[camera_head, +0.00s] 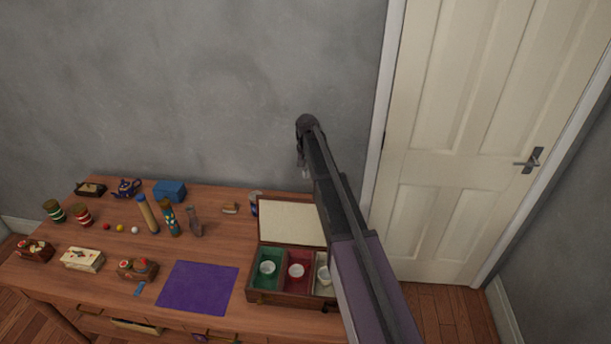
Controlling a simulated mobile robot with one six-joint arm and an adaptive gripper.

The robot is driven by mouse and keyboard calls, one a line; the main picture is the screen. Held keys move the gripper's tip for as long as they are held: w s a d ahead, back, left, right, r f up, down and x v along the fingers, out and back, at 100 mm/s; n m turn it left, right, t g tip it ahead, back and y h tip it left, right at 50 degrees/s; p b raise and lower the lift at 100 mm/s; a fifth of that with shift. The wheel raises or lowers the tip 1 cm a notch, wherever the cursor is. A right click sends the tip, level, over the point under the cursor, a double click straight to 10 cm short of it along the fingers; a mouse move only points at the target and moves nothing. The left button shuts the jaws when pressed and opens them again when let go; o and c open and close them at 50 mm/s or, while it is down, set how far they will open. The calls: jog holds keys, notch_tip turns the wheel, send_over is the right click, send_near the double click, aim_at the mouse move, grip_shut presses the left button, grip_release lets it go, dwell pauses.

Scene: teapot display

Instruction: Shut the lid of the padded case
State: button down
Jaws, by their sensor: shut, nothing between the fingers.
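The padded case (253,298) is a brown wooden box near the right end of the table. Its lid (288,224) stands raised at the back, with its cream lining showing. My arm passes in front of the case's right side and hides part of the lid and the right compartment. My gripper (306,174) is shut and empty, above and behind the raised lid as seen here.
A purple mat (199,287) lies left of the case. A blue case (170,191), a dark blue teapot (126,187), upright tubes (147,214) and small decorated boxes (82,259) fill the table's left half. A can (254,203) stands behind the lid's left edge. A grey wall is behind.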

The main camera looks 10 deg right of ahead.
jog(key=shift+f+b, duration=4.1)
jog(key=shift+f, duration=0.25)
jog(key=shift+s+a+r+p, duration=0.25)
jog(key=shift+s+r+p, duration=0.05)
jog(key=shift+s, duration=0.45)
jog(key=shift+s+a+r+p, duration=0.2)
jog(key=shift+s+r+p, duration=0.15)
jog(key=shift+s, duration=0.35)
jog(key=shift+s+a+r+p, duration=0.25)
jog(key=shift+s+r+p, duration=0.05)
jog(key=shift+s, duration=0.45)
jog(key=shift+d, duration=0.1)
